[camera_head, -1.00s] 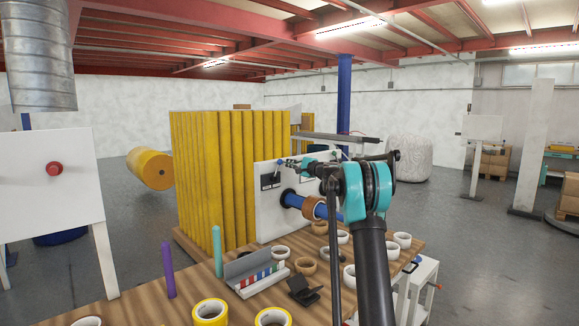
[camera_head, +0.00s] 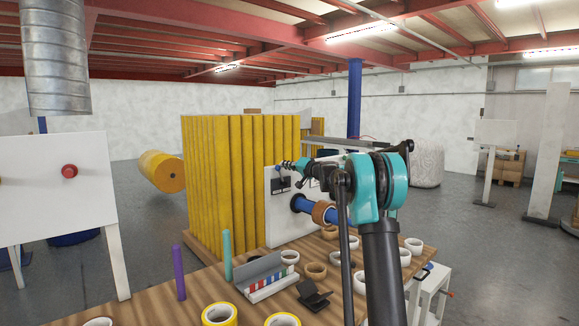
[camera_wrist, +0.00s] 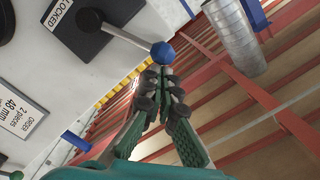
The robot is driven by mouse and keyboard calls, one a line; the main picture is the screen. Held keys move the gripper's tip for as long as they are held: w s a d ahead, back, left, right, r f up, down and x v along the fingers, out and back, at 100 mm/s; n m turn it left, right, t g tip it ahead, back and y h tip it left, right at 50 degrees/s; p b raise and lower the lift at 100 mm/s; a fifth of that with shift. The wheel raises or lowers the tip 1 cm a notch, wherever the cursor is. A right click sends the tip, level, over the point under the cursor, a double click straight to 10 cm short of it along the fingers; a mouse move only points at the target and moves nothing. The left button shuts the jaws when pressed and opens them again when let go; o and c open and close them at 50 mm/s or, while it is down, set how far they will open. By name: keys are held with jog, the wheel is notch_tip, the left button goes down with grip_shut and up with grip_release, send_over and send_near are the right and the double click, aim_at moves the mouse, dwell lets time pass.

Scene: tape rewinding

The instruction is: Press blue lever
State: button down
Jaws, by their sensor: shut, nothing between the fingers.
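The blue lever is a grey rod ending in a blue ball (camera_wrist: 162,54), mounted on a black plate marked "LOCKED" (camera_wrist: 85,28) in the wrist view. In the head view the lever (camera_head: 279,168) is small, on the left part of the white machine panel (camera_head: 275,222). My gripper (camera_wrist: 163,72) is shut and empty. Its fingertips are right by the blue ball in the wrist view; I cannot tell whether they touch it. In the head view my gripper (camera_head: 286,165) is close to the panel, by the lever.
A blue spindle (camera_head: 304,204) with a brown tape roll (camera_head: 322,212) sticks out of the panel below my arm. Tape rolls, a purple post (camera_head: 179,272) and a teal post (camera_head: 227,255) stand on the wooden table (camera_head: 200,295). Yellow slatted panels (camera_head: 232,185) stand behind.

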jog(key=shift+s+a+f+n, duration=0.2)
jog(key=shift+s+a+n, duration=0.25)
jog(key=shift+a, duration=0.2)
jog(key=shift+s+a, duration=0.1)
dwell(0.3)
